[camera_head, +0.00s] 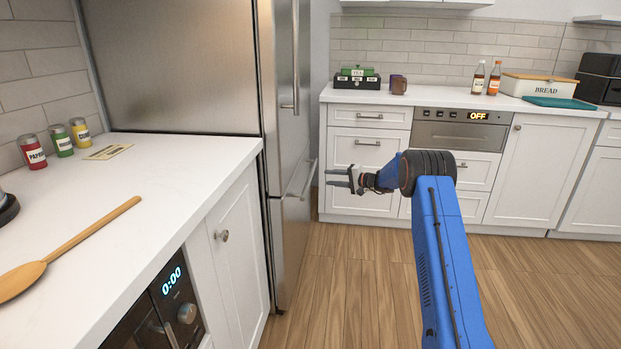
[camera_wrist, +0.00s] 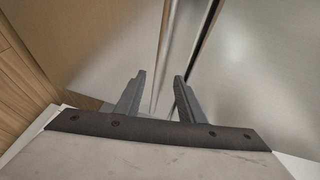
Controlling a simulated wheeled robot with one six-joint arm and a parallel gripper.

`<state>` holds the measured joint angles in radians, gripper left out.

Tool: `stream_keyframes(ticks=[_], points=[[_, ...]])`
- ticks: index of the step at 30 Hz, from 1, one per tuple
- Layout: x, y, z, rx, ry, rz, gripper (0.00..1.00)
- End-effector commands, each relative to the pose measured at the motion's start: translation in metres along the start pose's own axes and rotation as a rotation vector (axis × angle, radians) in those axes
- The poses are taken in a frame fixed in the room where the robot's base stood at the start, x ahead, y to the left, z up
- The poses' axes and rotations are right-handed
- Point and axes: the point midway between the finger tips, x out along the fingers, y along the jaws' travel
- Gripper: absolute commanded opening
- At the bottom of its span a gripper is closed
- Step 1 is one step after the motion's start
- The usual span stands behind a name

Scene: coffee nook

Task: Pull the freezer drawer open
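The stainless steel fridge-freezer stands left of centre in the head view, with the freezer drawer (camera_head: 292,240) at its bottom. The drawer is shut, and its bar handle (camera_head: 304,182) sticks out near the drawer's top. My gripper (camera_head: 328,177) is just right of this handle, in front of the drawer, with its fingers pointing left towards it. In the wrist view my gripper (camera_wrist: 158,78) has its two fingers apart with nothing clamped. A pale bar-like strip, seemingly the handle (camera_wrist: 166,55), runs between the fingertips; I cannot tell its depth.
A white counter (camera_head: 190,165) with a wooden spoon (camera_head: 80,245) and several spice tins stands left of the fridge. Another counter (camera_head: 430,97) with an oven (camera_head: 460,130) lines the back wall. The wooden floor (camera_head: 350,290) before the drawer is clear.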

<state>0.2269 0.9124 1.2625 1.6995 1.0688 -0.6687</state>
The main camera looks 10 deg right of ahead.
Motion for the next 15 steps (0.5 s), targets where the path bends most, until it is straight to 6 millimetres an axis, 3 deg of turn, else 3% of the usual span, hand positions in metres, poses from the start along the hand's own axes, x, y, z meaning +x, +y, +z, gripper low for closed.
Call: stream_keyframes(ticks=[15], points=[[0.091,0.000,0.001,0.000,-0.001,0.000,0.36]])
